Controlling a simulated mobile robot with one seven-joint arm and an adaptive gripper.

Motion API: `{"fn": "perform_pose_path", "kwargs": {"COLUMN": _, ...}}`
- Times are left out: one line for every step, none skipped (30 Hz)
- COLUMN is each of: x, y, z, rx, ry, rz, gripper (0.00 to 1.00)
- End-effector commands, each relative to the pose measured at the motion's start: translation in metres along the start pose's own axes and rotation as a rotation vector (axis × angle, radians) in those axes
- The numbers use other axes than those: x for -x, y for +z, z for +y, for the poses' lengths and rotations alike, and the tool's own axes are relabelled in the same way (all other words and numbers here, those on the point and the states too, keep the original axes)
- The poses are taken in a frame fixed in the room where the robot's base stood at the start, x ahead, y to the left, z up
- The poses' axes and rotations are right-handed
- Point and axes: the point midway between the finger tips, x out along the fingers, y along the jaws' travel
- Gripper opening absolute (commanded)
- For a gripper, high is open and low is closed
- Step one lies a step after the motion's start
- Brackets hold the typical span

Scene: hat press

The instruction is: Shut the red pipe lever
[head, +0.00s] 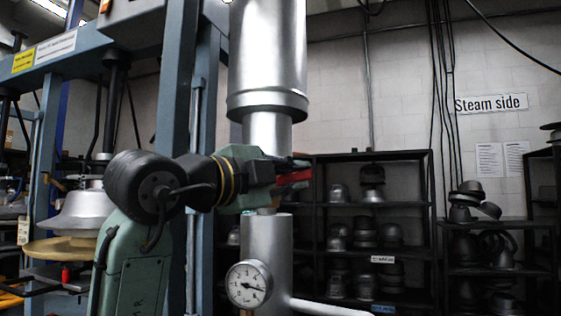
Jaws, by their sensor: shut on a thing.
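The red pipe lever (294,177) shows as a short red bar in front of the silver vertical pipe (267,140), pointing to the right. My gripper (290,173) reaches in from the left at the pipe, and its dark fingers are shut on the lever. The lever's base and the valve behind it are hidden by my gripper and wrist. I cannot tell the lever's exact angle to the pipe.
A round pressure gauge (249,284) sits on the lower pipe, just below my gripper. A thin side pipe (330,307) runs off to the right. A blue-grey press frame (176,80) stands at left. Black shelves (373,155) with metal hat forms stand behind, at right.

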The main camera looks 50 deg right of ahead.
Motion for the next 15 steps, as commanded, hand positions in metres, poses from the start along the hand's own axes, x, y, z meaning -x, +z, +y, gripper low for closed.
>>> {"fn": "perform_pose_path", "kwargs": {"x": 0.0, "y": 0.001, "z": 0.001, "rx": -0.031, "ry": 0.014, "rz": -0.004, "gripper": 0.0}}
{"fn": "perform_pose_path", "kwargs": {"x": 0.0, "y": 0.0, "z": 0.003, "rx": -0.05, "ry": 0.021, "rz": -0.004, "gripper": 0.0}}
{"fn": "perform_pose_path", "kwargs": {"x": 0.0, "y": 0.0, "z": 0.005, "rx": -0.073, "ry": 0.031, "rz": -0.003, "gripper": 0.0}}
{"fn": "perform_pose_path", "kwargs": {"x": 0.001, "y": 0.0, "z": 0.006, "rx": -0.089, "ry": 0.037, "rz": -0.003, "gripper": 0.0}}
{"fn": "perform_pose_path", "kwargs": {"x": 0.001, "y": 0.0, "z": 0.007, "rx": -0.105, "ry": 0.043, "rz": -0.003, "gripper": 0.0}}
{"fn": "perform_pose_path", "kwargs": {"x": 0.001, "y": 0.001, "z": 0.009, "rx": -0.123, "ry": 0.051, "rz": -0.004, "gripper": 0.0}}
{"fn": "perform_pose_path", "kwargs": {"x": 0.001, "y": 0.001, "z": 0.011, "rx": -0.136, "ry": 0.056, "rz": -0.003, "gripper": 0.0}}
{"fn": "perform_pose_path", "kwargs": {"x": 0.001, "y": 0.001, "z": 0.012, "rx": -0.147, "ry": 0.061, "rz": -0.003, "gripper": 0.0}}
{"fn": "perform_pose_path", "kwargs": {"x": 0.001, "y": 0.001, "z": 0.013, "rx": -0.162, "ry": 0.067, "rz": -0.002, "gripper": 0.0}}
{"fn": "perform_pose_path", "kwargs": {"x": 0.001, "y": 0.001, "z": 0.015, "rx": -0.171, "ry": 0.071, "rz": -0.002, "gripper": 0.0}}
{"fn": "perform_pose_path", "kwargs": {"x": 0.001, "y": 0.001, "z": 0.015, "rx": -0.179, "ry": 0.074, "rz": -0.002, "gripper": 0.0}}
{"fn": "perform_pose_path", "kwargs": {"x": 0.001, "y": 0.001, "z": 0.016, "rx": -0.189, "ry": 0.078, "rz": -0.002, "gripper": 0.0}}
{"fn": "perform_pose_path", "kwargs": {"x": 0.001, "y": 0.001, "z": 0.017, "rx": -0.195, "ry": 0.08, "rz": -0.002, "gripper": 0.0}}
{"fn": "perform_pose_path", "kwargs": {"x": 0.001, "y": 0.001, "z": 0.017, "rx": -0.201, "ry": 0.082, "rz": -0.002, "gripper": 0.0}}
{"fn": "perform_pose_path", "kwargs": {"x": 0.001, "y": 0.001, "z": 0.018, "rx": -0.207, "ry": 0.085, "rz": -0.002, "gripper": 0.0}}
